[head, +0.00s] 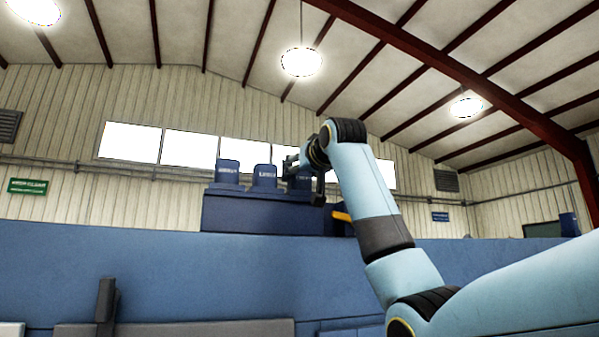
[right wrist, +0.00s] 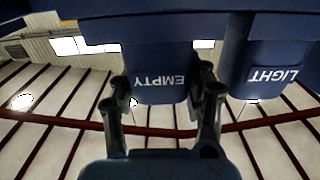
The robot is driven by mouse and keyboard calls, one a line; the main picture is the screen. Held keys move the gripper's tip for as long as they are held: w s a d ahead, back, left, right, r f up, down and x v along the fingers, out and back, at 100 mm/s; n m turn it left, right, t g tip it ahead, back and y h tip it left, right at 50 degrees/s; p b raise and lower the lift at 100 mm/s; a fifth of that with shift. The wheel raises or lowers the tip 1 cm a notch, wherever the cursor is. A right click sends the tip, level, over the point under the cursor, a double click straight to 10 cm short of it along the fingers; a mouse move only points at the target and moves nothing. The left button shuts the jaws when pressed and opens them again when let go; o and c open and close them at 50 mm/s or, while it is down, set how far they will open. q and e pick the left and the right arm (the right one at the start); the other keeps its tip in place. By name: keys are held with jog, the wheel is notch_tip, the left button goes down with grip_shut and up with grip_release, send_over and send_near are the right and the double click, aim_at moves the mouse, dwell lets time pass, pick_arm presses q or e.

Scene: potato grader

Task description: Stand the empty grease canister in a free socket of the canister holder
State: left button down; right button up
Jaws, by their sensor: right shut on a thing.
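The canister marked EMPTY (right wrist: 157,84) is dark blue and sits between the fingers of my right gripper (right wrist: 165,95); its label reads upside down in the right wrist view. In the head view the right gripper (head: 305,166) is at the right end of a row of blue canisters and partly hides the rightmost one (head: 302,184). The other two are marked LIGHT (head: 265,176) and, less legibly, what looks like HEAVY (head: 228,172). They stand along a dark blue block (head: 255,216), which seems to be the holder. Its sockets are hidden. My left gripper is out of view.
A blue wall or panel (head: 190,265) spans the lower head view in front of the block. A grey upright piece (head: 106,300) stands at lower left. A yellow part (head: 341,214) shows by the block's right end. The space above the canisters is clear.

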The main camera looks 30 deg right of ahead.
jog(key=o, duration=1.2)
jog(key=b+v, duration=0.3)
jog(key=v, duration=0.9)
jog(key=shift+s, duration=0.1)
